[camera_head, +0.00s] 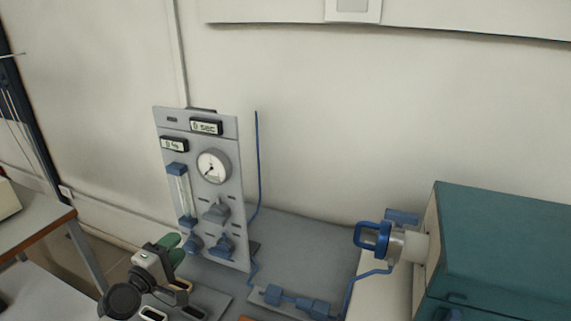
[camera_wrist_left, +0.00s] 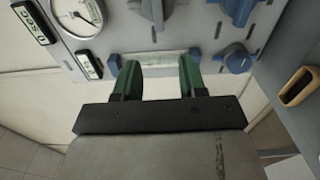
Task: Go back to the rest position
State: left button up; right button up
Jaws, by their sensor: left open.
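My left gripper (camera_head: 172,246) is in front of the lower left of the grey control panel (camera_head: 231,152) in the head view. In the left wrist view its two green fingers (camera_wrist_left: 158,76) are apart with nothing seen between them. The panel's flow tube (camera_wrist_left: 160,62) shows just beyond the fingertips; I cannot tell whether they touch the panel. My left arm comes in from the lower left. My right gripper is in neither view.
The panel carries a round gauge (camera_head: 213,166), knobs and small displays. A teal furnace (camera_head: 500,240) stands at the right, with a blue-handled fitting (camera_head: 372,239) on its side. Blue tubing runs along the grey bench (camera_head: 300,245). A table (camera_head: 35,222) is at the left.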

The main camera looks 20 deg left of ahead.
pick_arm(q)
jog(key=s+d+f+m+g+h, duration=0.2)
jog(key=s+d+f+m+g, duration=0.25)
jog(key=d, duration=0.25)
jog(key=s+d+f+m+g+h, duration=0.1)
jog(key=s+d+f+m+g, duration=0.2)
jog(key=d+f+m, duration=0.4)
jog(key=s+d+f+m+g+y, duration=0.1)
jog(key=s+d+m+g+y, duration=0.2)
jog(key=s, duration=0.6)
jog(key=s+d+m+g+y, duration=0.1)
jog(key=s+d+m+g, duration=0.35)
jog(key=s, duration=0.35)
notch_tip(320, 180, down, 25)
jog(key=s+a+f+g, duration=0.1)
jog(key=s+a+f, duration=0.1)
jog(key=s+f, duration=0.6)
jog(key=s+a+f+g, duration=0.1)
jog(key=s+f, duration=0.7)
jog(key=s, duration=0.1)
jog(key=shift+s+a+f+m, duration=0.15)
jog(key=shift+a+f+m, duration=0.15)
jog(key=shift+a+f, duration=0.1)
